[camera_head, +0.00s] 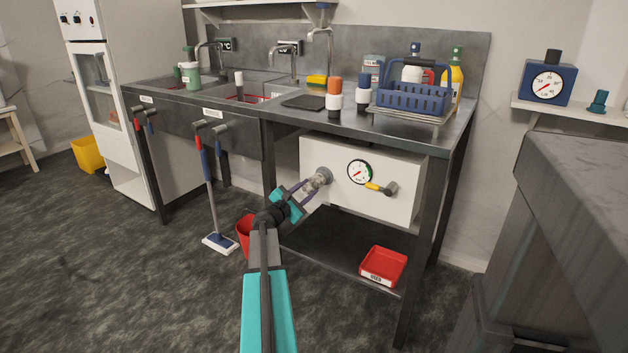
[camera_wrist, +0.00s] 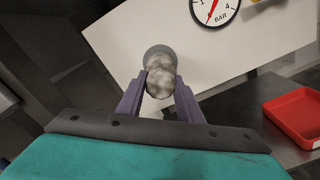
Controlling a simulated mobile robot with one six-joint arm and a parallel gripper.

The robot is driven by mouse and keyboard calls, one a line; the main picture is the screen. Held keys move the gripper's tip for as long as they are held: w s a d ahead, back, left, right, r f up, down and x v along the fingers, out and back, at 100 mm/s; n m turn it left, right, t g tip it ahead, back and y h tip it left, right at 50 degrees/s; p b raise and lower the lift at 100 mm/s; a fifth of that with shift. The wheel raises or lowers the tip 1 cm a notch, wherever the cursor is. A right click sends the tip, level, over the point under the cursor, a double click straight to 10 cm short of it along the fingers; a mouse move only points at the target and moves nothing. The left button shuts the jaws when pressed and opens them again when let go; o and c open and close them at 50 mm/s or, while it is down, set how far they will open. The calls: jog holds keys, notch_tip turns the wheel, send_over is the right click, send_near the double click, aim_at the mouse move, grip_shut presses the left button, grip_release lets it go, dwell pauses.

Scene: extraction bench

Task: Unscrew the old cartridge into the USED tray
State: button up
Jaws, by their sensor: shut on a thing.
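The old cartridge is a mottled grey-white cylinder seated at a round grey port on the left of the white panel box (camera_head: 325,170). In the wrist view the cartridge (camera_wrist: 160,78) sits between the two purple fingers of my gripper (camera_wrist: 160,100). My gripper (camera_head: 306,188) is shut on it, and the cartridge's far end meets the grey port (camera_wrist: 160,52). The red USED tray (camera_head: 383,267) lies on the lower shelf, below and right of the cartridge; its visible inside looks empty. The tray (camera_wrist: 298,115) also shows at the right of the wrist view.
A pressure gauge (camera_head: 360,172) and a yellow-handled valve (camera_head: 382,188) stick out right of the cartridge. A table leg (camera_head: 420,250) stands right of the tray. A red bucket (camera_head: 244,232) and a mop (camera_head: 219,242) stand on the left. The lower shelf (camera_head: 325,257) is clear left of the tray.

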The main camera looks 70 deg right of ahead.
jog(key=shift+w+r+n+p, duration=0.15)
jog(key=shift+r+n+p, duration=0.1)
jog(key=shift+n+p, duration=0.9)
jog(key=shift+w+r+n+p, duration=0.1)
jog(key=shift+r+n+p, duration=0.1)
jog(key=shift+n+p, duration=0.9)
jog(key=shift+o, duration=0.2)
jog(key=n+p, duration=0.4)
jog(key=p, duration=0.2)
jog(key=shift+w+p, duration=0.1)
jog(key=shift+p, duration=0.2)
jog(key=o, duration=1.2)
jog(key=shift+f, duration=0.25)
jog(key=shift+c, duration=0.2)
jog(key=shift+s, duration=0.2)
jog(key=shift+f+b, duration=0.2)
jog(key=shift+b, duration=0.4)
